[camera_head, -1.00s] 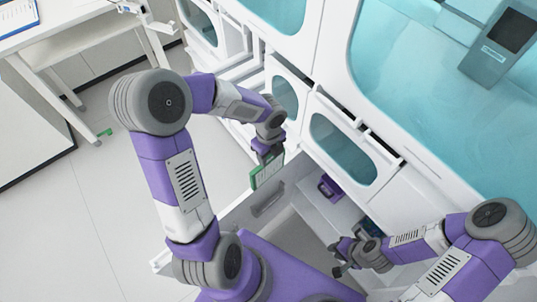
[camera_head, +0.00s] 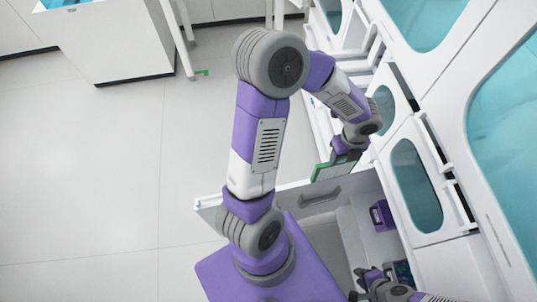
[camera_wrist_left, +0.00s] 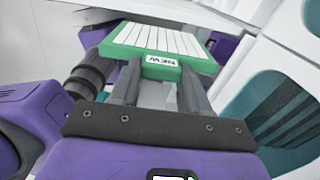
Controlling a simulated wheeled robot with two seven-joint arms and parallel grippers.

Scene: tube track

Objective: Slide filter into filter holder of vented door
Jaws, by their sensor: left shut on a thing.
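My left gripper (camera_head: 347,158) is shut on a flat filter (camera_head: 334,171) with a green frame. It holds the filter in the air in front of the white cabinet wall. The left wrist view shows the filter (camera_wrist_left: 160,42) with white pleats and a green tab with an upside-down "NEW" label, gripped at that tab between the fingers (camera_wrist_left: 160,85). My right gripper (camera_head: 362,284) is low in the head view, its fingers apart and nothing visible between them. I cannot make out which door is the vented one, nor its filter holder.
A pulled-out drawer (camera_head: 318,196) lies below the filter, with a purple object (camera_head: 382,215) in the compartment beside it. White doors with teal windows (camera_head: 414,185) line the right. The floor (camera_head: 90,190) at left is clear.

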